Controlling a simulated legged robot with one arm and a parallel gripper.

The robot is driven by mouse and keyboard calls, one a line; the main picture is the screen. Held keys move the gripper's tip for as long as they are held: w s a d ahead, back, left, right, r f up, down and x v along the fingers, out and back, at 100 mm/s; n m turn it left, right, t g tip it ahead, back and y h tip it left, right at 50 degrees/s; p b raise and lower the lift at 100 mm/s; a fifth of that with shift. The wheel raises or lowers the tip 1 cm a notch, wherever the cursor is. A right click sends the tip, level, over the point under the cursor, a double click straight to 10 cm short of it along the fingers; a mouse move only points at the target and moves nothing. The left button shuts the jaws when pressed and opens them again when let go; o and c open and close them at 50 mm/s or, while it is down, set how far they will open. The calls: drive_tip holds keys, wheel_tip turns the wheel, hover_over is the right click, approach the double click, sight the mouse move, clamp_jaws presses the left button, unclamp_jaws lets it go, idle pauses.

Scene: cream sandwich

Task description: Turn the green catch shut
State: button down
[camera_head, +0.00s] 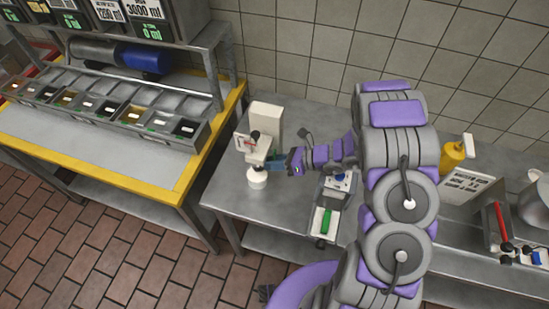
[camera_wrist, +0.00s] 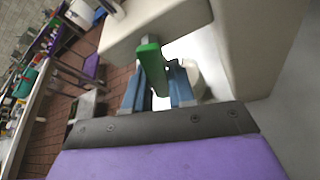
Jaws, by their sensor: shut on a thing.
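The green catch (camera_wrist: 151,62) is a small green bar on the underside of a white machine (camera_wrist: 240,45), seen in the wrist view. My gripper (camera_wrist: 157,84) has its two blue fingers on either side of the catch and is shut on it. In the head view the white machine (camera_head: 265,122) stands at the left end of the steel counter, and my gripper (camera_head: 276,163) reaches it from the right. The catch is too small and covered to make out clearly there. A white round cup-like part (camera_head: 257,178) sits under the machine's head.
A tray (camera_head: 322,222) with a green-handled item lies right of the machine, near the counter's front. A yellow bottle (camera_head: 453,154) and a white sign (camera_head: 466,190) stand farther right. A yellow-edged prep table (camera_head: 165,185) with several ingredient bins is at left.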

drive_tip(key=shift+a+r+m+p, duration=0.1)
drive_tip(key=shift+r+m+p, duration=0.3)
drive_tip(key=shift+p, duration=0.85)
drive_tip(key=shift+f+y+p, duration=0.1)
drive_tip(key=shift+y+p, duration=0.2)
drive_tip(key=shift+p, duration=0.1)
drive_tip(key=shift+s+f, duration=0.1)
drive_tip(key=c, duration=1.1)
unclamp_jaws()
drive_tip(key=shift+f, duration=0.15)
drive_tip(key=shift+o, duration=0.3)
drive_tip(key=shift+g, duration=0.4)
drive_tip(key=shift+f+t+b, duration=0.15)
drive_tip(key=shift+t+b, duration=0.15)
drive_tip(key=shift+b, duration=0.9)
drive_tip(key=n+b, duration=0.1)
drive_tip(key=b, duration=0.2)
drive_tip(key=shift+w, duration=0.2)
